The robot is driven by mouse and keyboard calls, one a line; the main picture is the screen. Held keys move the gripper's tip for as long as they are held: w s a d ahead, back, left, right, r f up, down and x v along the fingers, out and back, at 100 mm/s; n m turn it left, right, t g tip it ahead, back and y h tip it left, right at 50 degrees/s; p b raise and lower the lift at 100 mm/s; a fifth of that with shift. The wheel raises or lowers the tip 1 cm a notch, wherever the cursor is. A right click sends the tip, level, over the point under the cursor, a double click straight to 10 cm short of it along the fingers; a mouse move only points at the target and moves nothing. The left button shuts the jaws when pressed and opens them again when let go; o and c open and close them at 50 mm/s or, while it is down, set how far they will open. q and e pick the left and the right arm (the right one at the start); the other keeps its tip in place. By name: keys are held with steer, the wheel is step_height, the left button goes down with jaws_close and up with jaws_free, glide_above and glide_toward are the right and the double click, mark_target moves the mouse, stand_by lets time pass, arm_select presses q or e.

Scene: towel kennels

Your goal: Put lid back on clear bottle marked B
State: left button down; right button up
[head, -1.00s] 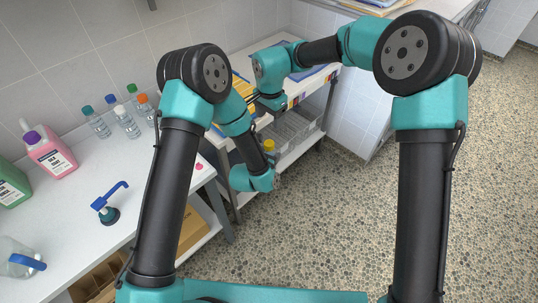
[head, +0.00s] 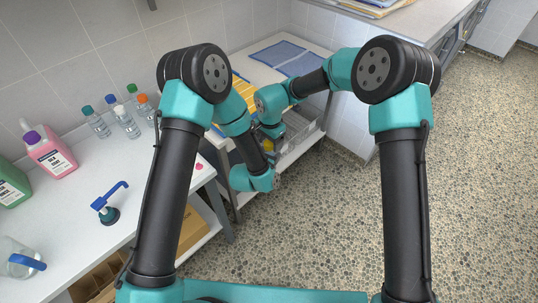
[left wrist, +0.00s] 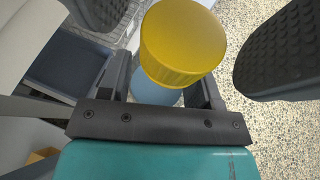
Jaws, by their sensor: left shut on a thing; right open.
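A yellow lid (left wrist: 182,45) fills the upper middle of the left wrist view, over a pale blue, bottle-like body (left wrist: 153,90). I cannot tell whether the lid is seated on it. The lid also shows small in the head view (head: 268,146). My left gripper (left wrist: 162,88) is shut on the bottle just below the lid. My right gripper (left wrist: 192,35) is open, its dark ribbed pads on either side of the lid with a gap. In the head view my right gripper (head: 272,131) is just above the lid. No B mark is visible.
Several clear bottles with coloured caps (head: 125,120) stand along the wall. A pink jug (head: 52,152), a green jug (head: 10,185), a blue pump (head: 108,205) and a clear pitcher (head: 20,258) stand on the left bench. A cart with blue towels (head: 280,52) and a wire basket (head: 300,125) is behind.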

steer(key=shift+c, duration=0.3)
steer(key=c, duration=1.1)
steer(key=shift+m, duration=1.7)
steer(key=o, duration=1)
steer(key=shift+o, duration=0.2)
